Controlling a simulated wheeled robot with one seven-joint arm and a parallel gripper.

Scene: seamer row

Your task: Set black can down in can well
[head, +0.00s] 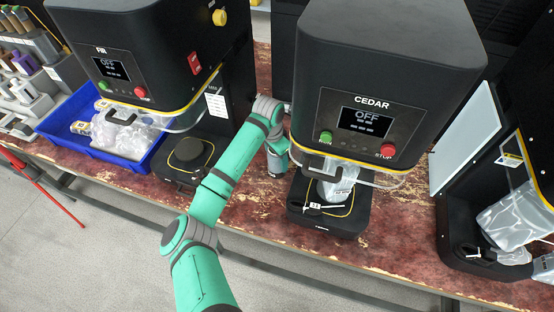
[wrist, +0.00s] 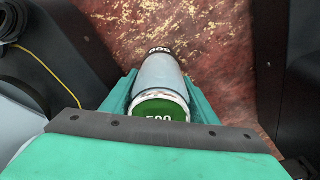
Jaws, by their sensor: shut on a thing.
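My gripper (wrist: 164,88) is shut on a can (wrist: 160,72) in the wrist view, one finger on each side. The can has a pale silver body, a green end marked with a number towards me, and a black band at the far end. In the head view my gripper (head: 277,168) is low between the FIR and CEDAR machines, and the can is barely visible there. The CEDAR machine (head: 385,60) reads OFF. Its base (head: 330,222) holds a clear plastic bag (head: 340,185) and a small white tag. I cannot make out which recess is the can well.
The FIR machine (head: 150,45), also OFF, has a round black pad (head: 190,153) on its base. A blue tray (head: 52,128) with bagged items stands left. Another black machine (head: 465,235) with a clear bag stands right. Worn red bench top (head: 405,215) shows between machines.

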